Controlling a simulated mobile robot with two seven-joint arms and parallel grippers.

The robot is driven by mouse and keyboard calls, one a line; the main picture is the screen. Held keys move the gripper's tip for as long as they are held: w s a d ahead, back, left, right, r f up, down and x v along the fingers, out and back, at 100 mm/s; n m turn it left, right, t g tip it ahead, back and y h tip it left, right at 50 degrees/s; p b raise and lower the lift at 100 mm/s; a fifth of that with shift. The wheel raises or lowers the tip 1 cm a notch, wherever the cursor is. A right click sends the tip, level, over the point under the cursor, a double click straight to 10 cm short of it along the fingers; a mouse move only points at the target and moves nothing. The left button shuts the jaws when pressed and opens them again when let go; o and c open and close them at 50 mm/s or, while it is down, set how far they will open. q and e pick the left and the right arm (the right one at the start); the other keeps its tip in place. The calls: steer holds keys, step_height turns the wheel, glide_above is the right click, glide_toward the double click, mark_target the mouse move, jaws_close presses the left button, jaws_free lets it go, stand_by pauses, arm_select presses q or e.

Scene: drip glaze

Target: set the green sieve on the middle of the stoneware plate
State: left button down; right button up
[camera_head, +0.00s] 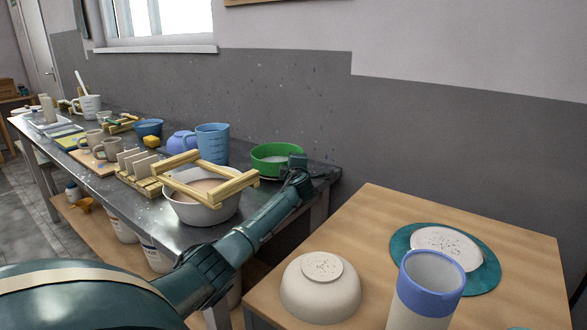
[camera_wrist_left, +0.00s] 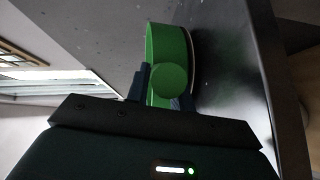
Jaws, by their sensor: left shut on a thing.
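The green sieve (camera_head: 277,155) is at the right end of the metal bench; I cannot tell whether it touches the top. My left gripper (camera_head: 297,166) is at its right side. In the left wrist view the gripper (camera_wrist_left: 163,92) is shut on the sieve's rounded green grip (camera_wrist_left: 170,80), with the green wall (camera_wrist_left: 165,42) beyond. My right gripper is not in view.
An upturned pale bowl (camera_head: 320,290) and a tall blue-topped cup (camera_head: 427,290) stand in front of the plate. A basin (camera_head: 205,210) with wooden slats (camera_head: 215,180) across it and a blue jug (camera_head: 212,143) stand left of the sieve. A gap separates bench and table.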

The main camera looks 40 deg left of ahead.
arm_select(q)
steer(key=shift+f, duration=0.25)
steer(key=c, duration=1.2)
jaws_free()
steer(key=shift+r, duration=0.1)
steer(key=shift+r, duration=0.15)
steer(key=shift+r+p, duration=0.65)
steer(key=shift+p, duration=0.4)
steer(key=v, duration=0.3)
steer(key=f+v, duration=0.1)
steer(key=v, duration=0.1)
steer(key=shift+s+d+r+b, duration=0.1)
steer(key=shift+s+d+b, duration=0.1)
steer(key=shift+d+b, duration=0.15)
steer(key=shift+v, duration=0.9)
